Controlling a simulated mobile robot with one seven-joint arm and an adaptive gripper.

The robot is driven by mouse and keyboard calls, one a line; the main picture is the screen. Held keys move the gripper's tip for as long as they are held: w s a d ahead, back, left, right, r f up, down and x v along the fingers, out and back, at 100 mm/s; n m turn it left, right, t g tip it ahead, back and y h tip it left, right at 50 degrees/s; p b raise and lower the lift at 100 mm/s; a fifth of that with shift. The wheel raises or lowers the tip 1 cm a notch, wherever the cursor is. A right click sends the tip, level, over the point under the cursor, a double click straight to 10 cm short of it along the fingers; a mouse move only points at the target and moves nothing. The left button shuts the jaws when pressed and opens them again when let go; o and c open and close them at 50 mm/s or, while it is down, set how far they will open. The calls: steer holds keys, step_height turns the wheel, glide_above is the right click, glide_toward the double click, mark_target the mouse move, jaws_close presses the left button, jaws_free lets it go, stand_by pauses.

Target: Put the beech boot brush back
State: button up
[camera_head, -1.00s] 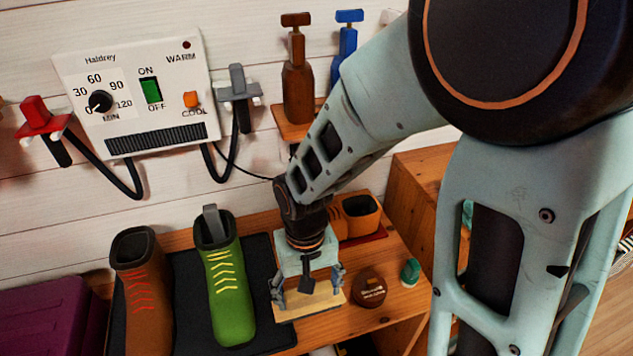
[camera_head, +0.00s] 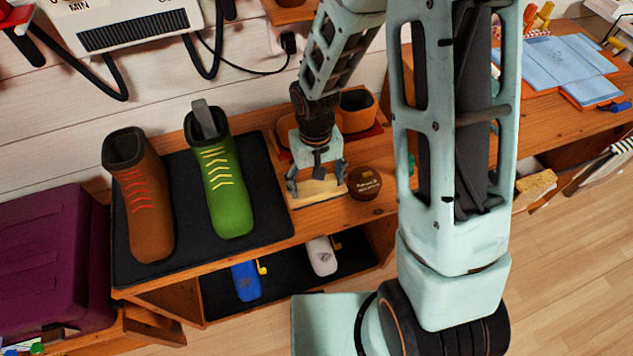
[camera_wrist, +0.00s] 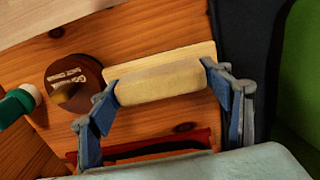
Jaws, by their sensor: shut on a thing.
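The beech boot brush (camera_head: 318,192) is a pale wooden block at the bench top, between the black mat and a round brown tin. My gripper (camera_head: 316,181) points down over it and is shut on its two ends. In the wrist view the brush (camera_wrist: 165,84) lies crosswise between the fingers (camera_wrist: 160,76), with a paler strip showing along its far edge. It is very low over the wood; I cannot tell whether it touches. Its underside is hidden.
A brown boot (camera_head: 143,205) and a green boot (camera_head: 222,185) stand on the black mat (camera_head: 180,180). The brown tin (camera_head: 364,183) is close right of the brush. An orange-brown shoe (camera_head: 357,108) is behind. Blue (camera_head: 246,282) and white (camera_head: 321,256) items lie on the lower shelf.

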steer(key=o, duration=0.8)
steer(key=shift+f, duration=0.2)
steer(key=shift+c, duration=0.2)
steer(key=o, duration=0.4)
steer(key=shift+o, duration=0.2)
steer(key=shift+r, duration=0.1)
step_height(320, 180, up, 12)
steer(key=p, duration=0.2)
steer(key=shift+r, duration=0.2)
